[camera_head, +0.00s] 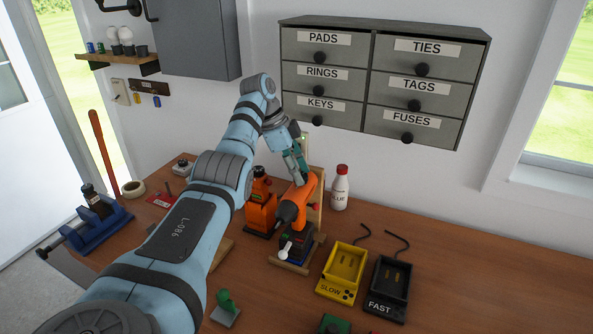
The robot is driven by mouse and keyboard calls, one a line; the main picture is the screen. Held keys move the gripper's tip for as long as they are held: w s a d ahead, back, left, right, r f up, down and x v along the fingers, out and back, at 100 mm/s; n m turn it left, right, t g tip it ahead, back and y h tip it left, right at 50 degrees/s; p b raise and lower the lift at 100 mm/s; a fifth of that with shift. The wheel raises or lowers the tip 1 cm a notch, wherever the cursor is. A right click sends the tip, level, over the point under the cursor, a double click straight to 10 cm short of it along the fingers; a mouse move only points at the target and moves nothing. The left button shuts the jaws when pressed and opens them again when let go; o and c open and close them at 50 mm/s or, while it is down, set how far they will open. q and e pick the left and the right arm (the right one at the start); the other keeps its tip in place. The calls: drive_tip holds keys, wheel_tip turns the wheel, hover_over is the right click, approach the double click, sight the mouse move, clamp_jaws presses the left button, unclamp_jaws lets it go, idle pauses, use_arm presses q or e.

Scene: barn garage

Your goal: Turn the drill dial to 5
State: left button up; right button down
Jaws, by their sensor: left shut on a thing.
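The orange drill (307,192) stands on the workbench in a wooden stand, with a dark front end pointing down and left. My left gripper (301,179) reaches it from above and behind, its teal fingers closed at the drill's top. The fingers cover that part, and I cannot make out the dial or its numbers. A second orange tool (260,213) stands just left of the drill, partly behind my arm. My right gripper is not in view.
A white bottle with a red cap (340,190) stands right of the drill. Yellow SLOW (326,287) and black FAST (372,304) trays sit at front right. Labelled drawers (322,75) hang above. A blue vise (85,235) is at left. The bench's right side is clear.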

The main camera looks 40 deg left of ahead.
use_arm(q)
drive_tip(key=o, duration=1.1)
drive_tip(key=shift+f, duration=0.15)
drive_tip(key=shift+o, duration=0.2)
drive_tip(key=v, duration=0.7)
drive_tip(key=shift+r, duration=0.25)
